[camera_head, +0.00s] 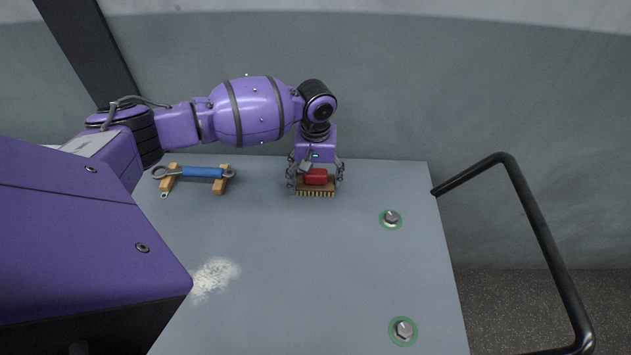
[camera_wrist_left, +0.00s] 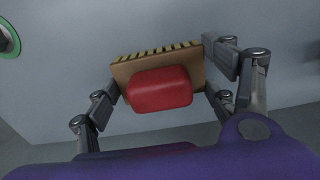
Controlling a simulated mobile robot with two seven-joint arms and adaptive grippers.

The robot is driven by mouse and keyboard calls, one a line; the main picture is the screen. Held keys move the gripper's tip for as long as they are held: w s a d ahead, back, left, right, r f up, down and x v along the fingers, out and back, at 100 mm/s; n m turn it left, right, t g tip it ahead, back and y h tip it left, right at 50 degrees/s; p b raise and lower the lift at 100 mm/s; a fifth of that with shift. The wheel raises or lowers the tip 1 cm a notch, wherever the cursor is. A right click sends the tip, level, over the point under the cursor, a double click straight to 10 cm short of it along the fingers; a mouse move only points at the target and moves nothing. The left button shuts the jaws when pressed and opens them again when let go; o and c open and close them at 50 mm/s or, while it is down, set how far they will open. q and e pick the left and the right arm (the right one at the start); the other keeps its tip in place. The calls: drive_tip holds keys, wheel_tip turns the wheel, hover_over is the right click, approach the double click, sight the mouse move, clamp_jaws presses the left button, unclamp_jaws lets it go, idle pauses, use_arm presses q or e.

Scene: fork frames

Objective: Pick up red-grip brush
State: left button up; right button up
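The red-grip brush (camera_head: 316,177) is at the far edge of the grey tabletop, with a red grip on a wooden block and pale bristles along its near side. My left gripper (camera_head: 316,182) reaches down over it, fingers spread on either side of the block. In the left wrist view, the brush (camera_wrist_left: 160,90) lies between the two fingers of my left gripper (camera_wrist_left: 162,92). The fingers are close to the ends of the block; I cannot tell whether they touch. My right gripper is not in view.
A blue-handled wrench (camera_head: 203,172) rests on a wooden stand (camera_head: 168,183) left of the brush. Two bolts with green rings (camera_head: 391,218) (camera_head: 403,331) are on the right side of the tabletop (camera_head: 320,270). A black handle (camera_head: 540,235) projects at right. A white powdery patch (camera_head: 213,277) lies at left.

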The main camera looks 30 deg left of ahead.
use_arm(q)
drive_tip(key=c, duration=0.4)
drive_tip(key=shift+r, duration=0.1)
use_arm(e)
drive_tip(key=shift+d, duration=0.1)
use_arm(q)
drive_tip(key=shift+r, duration=0.65)
drive_tip(key=s+d+r+p, duration=0.2)
drive_tip(key=s+d+r, duration=0.4)
drive_tip(key=s+r, duration=0.5)
drive_tip(key=shift+s+r+p, duration=0.25)
drive_tip(key=shift+s+p, duration=0.15)
drive_tip(key=shift+s, duration=0.45)
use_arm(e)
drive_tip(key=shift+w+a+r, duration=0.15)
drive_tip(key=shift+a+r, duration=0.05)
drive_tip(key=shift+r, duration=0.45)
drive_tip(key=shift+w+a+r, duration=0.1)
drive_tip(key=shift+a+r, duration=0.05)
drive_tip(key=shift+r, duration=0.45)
